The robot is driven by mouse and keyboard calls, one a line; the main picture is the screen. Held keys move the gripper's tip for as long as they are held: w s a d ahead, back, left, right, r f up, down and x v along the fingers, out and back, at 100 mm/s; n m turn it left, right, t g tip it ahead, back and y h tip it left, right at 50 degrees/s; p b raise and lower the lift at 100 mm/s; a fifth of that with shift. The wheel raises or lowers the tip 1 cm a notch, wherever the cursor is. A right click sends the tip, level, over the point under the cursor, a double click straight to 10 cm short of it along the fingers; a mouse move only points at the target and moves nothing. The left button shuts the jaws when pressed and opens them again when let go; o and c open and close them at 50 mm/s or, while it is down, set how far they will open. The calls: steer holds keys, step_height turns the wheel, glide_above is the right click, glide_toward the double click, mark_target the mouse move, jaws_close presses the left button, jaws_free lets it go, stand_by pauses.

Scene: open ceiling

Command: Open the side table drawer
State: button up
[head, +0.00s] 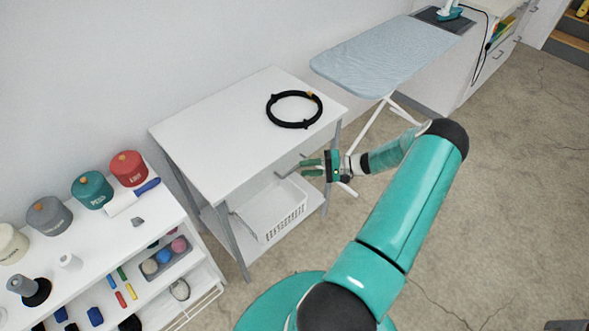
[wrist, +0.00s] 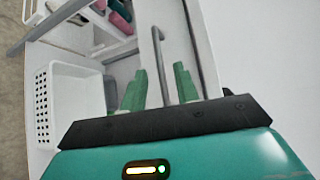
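The white side table (head: 235,125) stands against the wall, with its drawer front (head: 252,192) under the tabletop. A thin grey handle bar (head: 287,172) is on that front, partly hidden by my gripper. My gripper (head: 304,168) is at the right part of the drawer front, with its green fingers pointing toward it. In the wrist view my gripper (wrist: 160,69) is open, with a finger on each side of the grey handle bar (wrist: 158,50). Gaps show between bar and fingers. The drawer looks shut.
A white basket (head: 283,215) sits on the table's lower shelf. A black ring (head: 294,109) lies on the tabletop. A white shelf unit (head: 110,238) with canisters stands at left. An ironing board (head: 385,55) stands behind right. The floor at right is clear.

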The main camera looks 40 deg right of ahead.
mark_target(295, 169)
steer(key=x, duration=0.5)
jaws_close()
